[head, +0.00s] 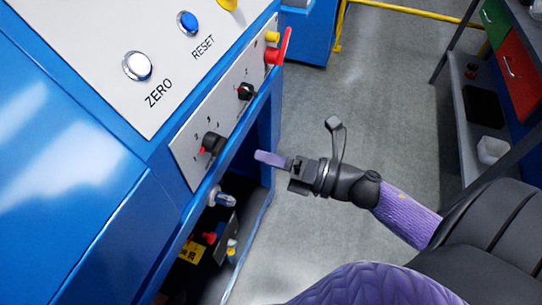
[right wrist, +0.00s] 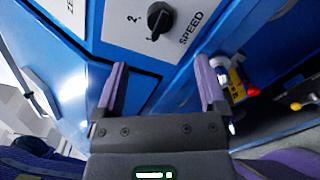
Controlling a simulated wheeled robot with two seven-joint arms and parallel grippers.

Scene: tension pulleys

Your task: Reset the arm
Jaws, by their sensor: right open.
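My right gripper (head: 264,157) is in the middle of the head view, its purple fingers pointing left toward the blue machine. It is apart from the machine, over the floor beside the open lower bay. In the right wrist view my right gripper (right wrist: 161,72) has its two purple fingers spread, with nothing between them. Beyond the fingertips is the blue front edge, and above it a black knob (right wrist: 159,17) beside the word SPEED. My left gripper is out of view.
The blue machine (head: 75,130) has a white ZERO button (head: 137,66), a blue RESET button (head: 187,22), black knobs (head: 212,143) and a red lever (head: 284,46). A shelf with green and red drawers (head: 518,72) stands at the right. Grey floor (head: 370,110) lies clear between.

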